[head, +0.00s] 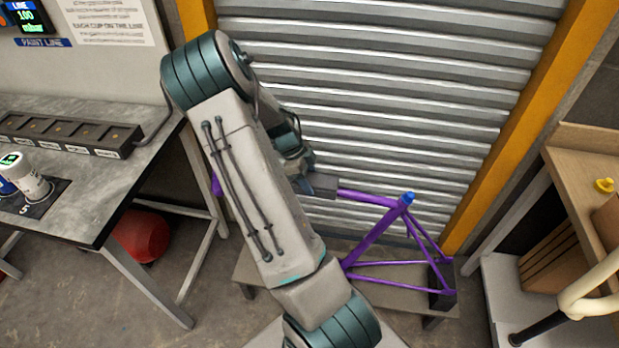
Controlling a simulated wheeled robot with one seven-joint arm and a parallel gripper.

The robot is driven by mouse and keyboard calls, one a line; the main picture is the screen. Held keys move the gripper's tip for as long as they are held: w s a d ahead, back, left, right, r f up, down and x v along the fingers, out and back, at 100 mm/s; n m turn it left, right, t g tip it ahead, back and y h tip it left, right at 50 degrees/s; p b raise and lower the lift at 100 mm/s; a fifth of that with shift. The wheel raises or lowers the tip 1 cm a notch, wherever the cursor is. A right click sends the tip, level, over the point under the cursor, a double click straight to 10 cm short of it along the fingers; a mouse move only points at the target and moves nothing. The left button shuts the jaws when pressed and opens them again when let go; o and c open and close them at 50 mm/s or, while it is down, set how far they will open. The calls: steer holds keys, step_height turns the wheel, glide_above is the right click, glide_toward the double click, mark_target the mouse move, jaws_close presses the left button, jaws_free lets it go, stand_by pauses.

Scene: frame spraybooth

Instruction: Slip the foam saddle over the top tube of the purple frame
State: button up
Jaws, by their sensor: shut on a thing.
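The purple frame (372,237) stands on a low grey bench in front of the roller shutter. Its top tube (365,197) runs left from a blue-capped joint and passes behind my arm, which hides the frame's middle. A small purple part shows left of my arm. My gripper (314,184) is at the top tube, partly hidden by my arm. It is shut on a dark grey piece, which looks like the foam saddle (323,187), at the tube's visible left end. I cannot tell whether the saddle sits around the tube or just above it.
A grey workbench (95,208) stands at left with a slotted black rack (65,133) and a white cup (32,185). A red ball-like object (141,236) lies beneath it. A wooden table (580,160) and a pale curved tube (590,290) are at right.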

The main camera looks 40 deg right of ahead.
steer(key=shift+f, duration=0.45)
steer(key=o, duration=1)
steer(key=shift+o, duration=0.2)
steer(key=shift+r, duration=0.1)
steer(key=shift+r, duration=0.1)
steer(key=b+v, duration=0.1)
steer(key=v, duration=1.2)
steer(key=shift+r, duration=0.25)
steer(key=shift+w+a, duration=0.1)
steer(key=s+a+r+n+t+y, duration=0.1)
steer(key=s+a+r+n+t, duration=0.2)
steer(key=s+a+n, duration=0.5)
steer(key=s+a+r+n+t+y, duration=0.2)
steer(key=s+a+r+n, duration=0.4)
steer(key=a+n, duration=0.8)
steer(key=s+n+t, duration=0.1)
steer(key=s+n, duration=0.2)
steer(key=n, duration=0.2)
steer(key=shift+s+a+r+n, duration=0.25)
steer(key=shift+s+n, duration=0.05)
steer(key=shift+s, duration=0.05)
